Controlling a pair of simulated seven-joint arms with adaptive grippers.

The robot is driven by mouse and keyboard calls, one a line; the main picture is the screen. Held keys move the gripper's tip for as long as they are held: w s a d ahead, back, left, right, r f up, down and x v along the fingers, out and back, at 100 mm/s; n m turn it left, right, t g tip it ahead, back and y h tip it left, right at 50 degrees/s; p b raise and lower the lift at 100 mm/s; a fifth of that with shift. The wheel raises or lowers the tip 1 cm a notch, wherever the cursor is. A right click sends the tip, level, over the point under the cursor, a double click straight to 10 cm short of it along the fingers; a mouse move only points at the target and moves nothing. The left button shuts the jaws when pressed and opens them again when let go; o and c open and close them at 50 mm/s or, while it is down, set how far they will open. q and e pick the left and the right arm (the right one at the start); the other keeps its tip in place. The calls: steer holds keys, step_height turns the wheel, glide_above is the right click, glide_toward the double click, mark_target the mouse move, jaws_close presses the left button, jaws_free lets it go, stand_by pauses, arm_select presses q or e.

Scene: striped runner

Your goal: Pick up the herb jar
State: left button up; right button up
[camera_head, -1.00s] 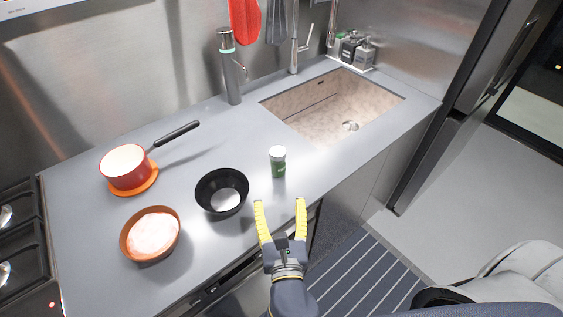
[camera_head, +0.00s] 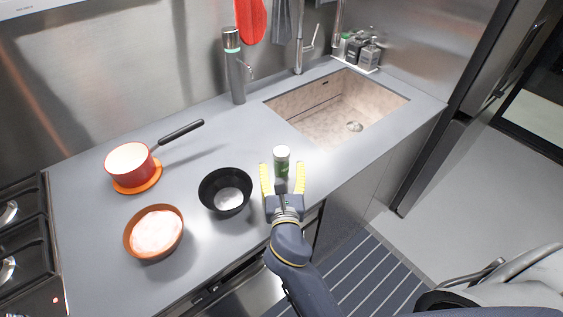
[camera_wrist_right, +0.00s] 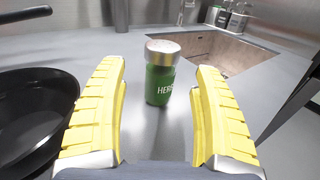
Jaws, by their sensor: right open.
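The herb jar (camera_head: 281,160) is a small green jar with a pale lid, standing upright on the grey counter. I cannot see contact with the jar. My left gripper is not in view.
A black bowl (camera_head: 213,183) stands close left of my right gripper. A brown bowl (camera_head: 131,240) and a red pan (camera_head: 127,170) on an orange trivet (camera_head: 150,183) are further left. The sink (camera_head: 330,118) lies behind right.

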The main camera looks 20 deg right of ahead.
mark_target(282, 164)
steer(key=shift+x, duration=2.7)
steer(key=shift+d, duration=0.1)
steer(key=shift+c, duration=0.2)
steer(key=c, duration=1.3)
